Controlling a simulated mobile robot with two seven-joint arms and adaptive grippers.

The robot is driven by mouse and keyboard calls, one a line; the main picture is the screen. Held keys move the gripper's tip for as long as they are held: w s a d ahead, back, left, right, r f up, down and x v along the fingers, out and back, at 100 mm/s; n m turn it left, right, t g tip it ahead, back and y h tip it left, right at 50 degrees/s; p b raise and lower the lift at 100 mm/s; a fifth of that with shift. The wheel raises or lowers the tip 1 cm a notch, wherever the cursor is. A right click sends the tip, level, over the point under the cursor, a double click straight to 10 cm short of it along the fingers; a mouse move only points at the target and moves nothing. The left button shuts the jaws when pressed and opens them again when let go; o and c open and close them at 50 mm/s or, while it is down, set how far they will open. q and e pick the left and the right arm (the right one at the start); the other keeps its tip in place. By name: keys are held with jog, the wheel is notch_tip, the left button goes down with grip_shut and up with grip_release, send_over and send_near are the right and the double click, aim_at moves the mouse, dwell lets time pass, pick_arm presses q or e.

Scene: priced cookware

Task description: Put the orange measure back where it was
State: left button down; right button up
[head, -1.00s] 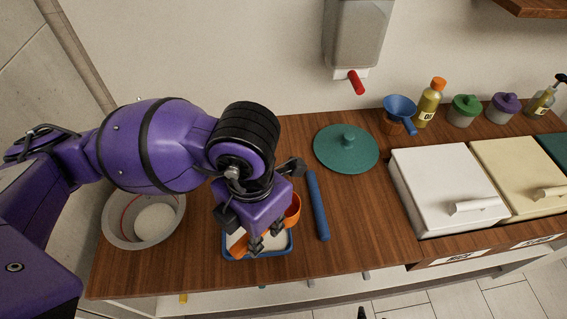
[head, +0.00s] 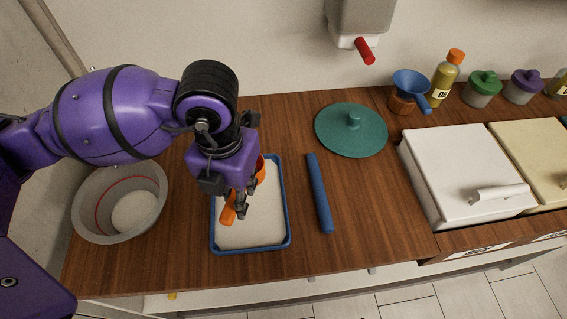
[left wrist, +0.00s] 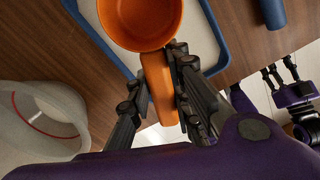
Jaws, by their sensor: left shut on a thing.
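The orange measure (head: 261,171) is a round cup with a flat handle. My left gripper (head: 238,207) is shut on its handle, with the cup towards the back, over the shallow blue tray (head: 287,215) of white powder. In the left wrist view the cup (left wrist: 140,18) is at the top and looks empty, and my left gripper (left wrist: 160,90) has the handle between its fingers. Whether the measure touches the powder I cannot tell. My right gripper (left wrist: 283,78) shows small at the right of the left wrist view.
A translucent bowl (head: 90,220) stands left of the tray, a blue rod (head: 320,195) right of it. A teal lid (head: 345,137) lies behind the rod. A blue funnel (head: 411,83) and a white-lidded box (head: 455,165) are farther right. Bare wood (head: 375,220) lies between rod and box.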

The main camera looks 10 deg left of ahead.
pick_arm(q)
jog(key=w+f, duration=0.1)
jog(key=a+f, duration=0.1)
jog(key=shift+w+a+f, duration=0.1)
jog(key=shift+w+f, duration=0.3)
jog(key=shift+w+a+f, duration=0.1)
jog(key=shift+f, duration=1.6)
jog(key=shift+f, duration=0.15)
jog(key=c, duration=1.6)
grip_release()
notch_tip(320, 180, up, 12)
jog(key=shift+r, duration=0.2)
